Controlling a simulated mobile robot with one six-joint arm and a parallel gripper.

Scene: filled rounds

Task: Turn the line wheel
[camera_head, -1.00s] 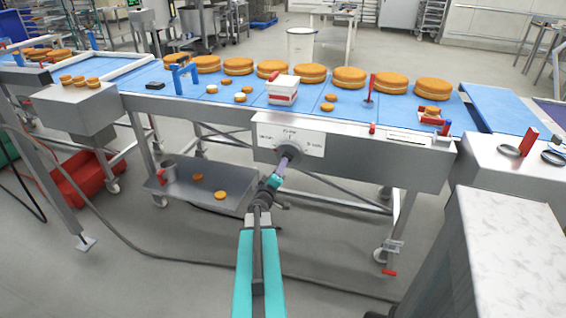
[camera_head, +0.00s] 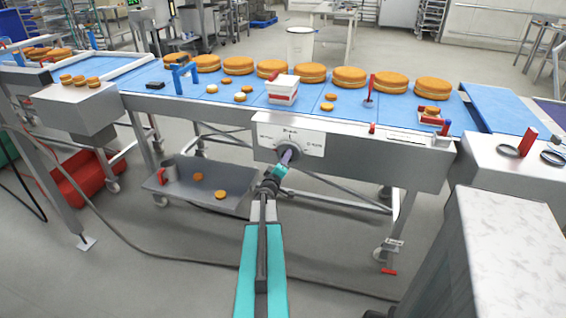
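The line wheel (camera_head: 293,151) is a small grey round knob on the white label panel (camera_head: 311,140) at the front of the conveyor table. A purple piece (camera_head: 286,157) lies across its face; I cannot tell whether it is part of the wheel or of my gripper. My gripper (camera_head: 285,162) is at the wheel, coming from below and in front, with its teal part just under the purple piece. The fingers are too small and overlapped to show whether they are open or shut, or whether they touch the wheel. Part of the wheel is hidden.
The blue belt (camera_head: 215,100) above carries a row of orange-brown cakes (camera_head: 313,73), smaller rounds and a white box (camera_head: 283,88). A lower steel shelf (camera_head: 170,184) with a cup is at left. A pale-topped cabinet (camera_head: 515,235) stands at right front.

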